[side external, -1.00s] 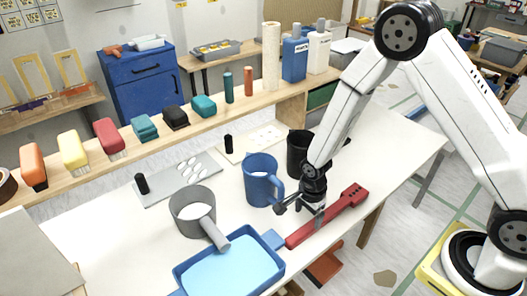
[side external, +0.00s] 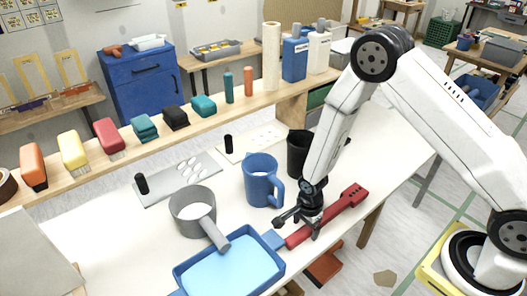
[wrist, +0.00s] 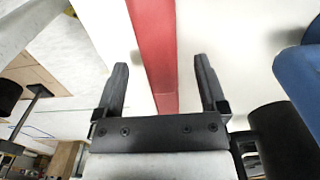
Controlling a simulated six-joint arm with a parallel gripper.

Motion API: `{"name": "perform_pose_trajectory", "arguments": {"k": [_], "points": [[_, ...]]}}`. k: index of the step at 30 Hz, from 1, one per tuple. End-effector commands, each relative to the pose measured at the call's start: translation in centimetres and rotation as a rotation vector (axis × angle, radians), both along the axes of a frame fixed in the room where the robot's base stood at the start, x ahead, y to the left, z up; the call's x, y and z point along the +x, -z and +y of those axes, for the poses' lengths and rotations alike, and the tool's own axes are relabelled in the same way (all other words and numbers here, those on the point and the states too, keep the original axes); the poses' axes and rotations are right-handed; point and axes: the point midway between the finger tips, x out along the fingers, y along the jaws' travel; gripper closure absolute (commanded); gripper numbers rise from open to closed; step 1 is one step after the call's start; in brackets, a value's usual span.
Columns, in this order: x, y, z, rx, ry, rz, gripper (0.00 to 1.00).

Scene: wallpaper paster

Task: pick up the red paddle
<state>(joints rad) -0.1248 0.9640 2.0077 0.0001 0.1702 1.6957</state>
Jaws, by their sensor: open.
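The red paddle (side external: 343,204) lies on the white table near its right edge, running diagonally from lower left to upper right. My gripper (side external: 298,227) is low over the left part of the paddle in the side external view, with its fingers apart. In the wrist view the red paddle (wrist: 153,45) runs between the two dark fingers of my open gripper (wrist: 161,68), with gaps on both sides. I cannot tell whether the fingertips are level with the paddle or just above it. Part of the paddle is hidden by the gripper.
A blue mug (side external: 258,186) stands close left of my gripper, and a black cup (side external: 298,150) stands behind it. A grey pot (side external: 190,216) and a blue tray (side external: 228,272) are at the left and front. The table's right edge is near the paddle.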

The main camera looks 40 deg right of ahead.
Motion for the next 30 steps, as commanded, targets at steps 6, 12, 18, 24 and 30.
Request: {"name": "perform_pose_trajectory", "arguments": {"k": [6,12,18,24,30], "points": [[0.0,1.7,0.0,0.0,0.0,0.0,0.09],[0.0,2.0,0.0,0.0,0.0,0.0,0.09],[0.0,1.9,0.0,0.0,0.0,0.0,0.09],[0.0,1.9,0.0,0.0,0.0,0.0,0.09],[0.0,1.9,0.0,0.0,0.0,0.0,0.69]]}}
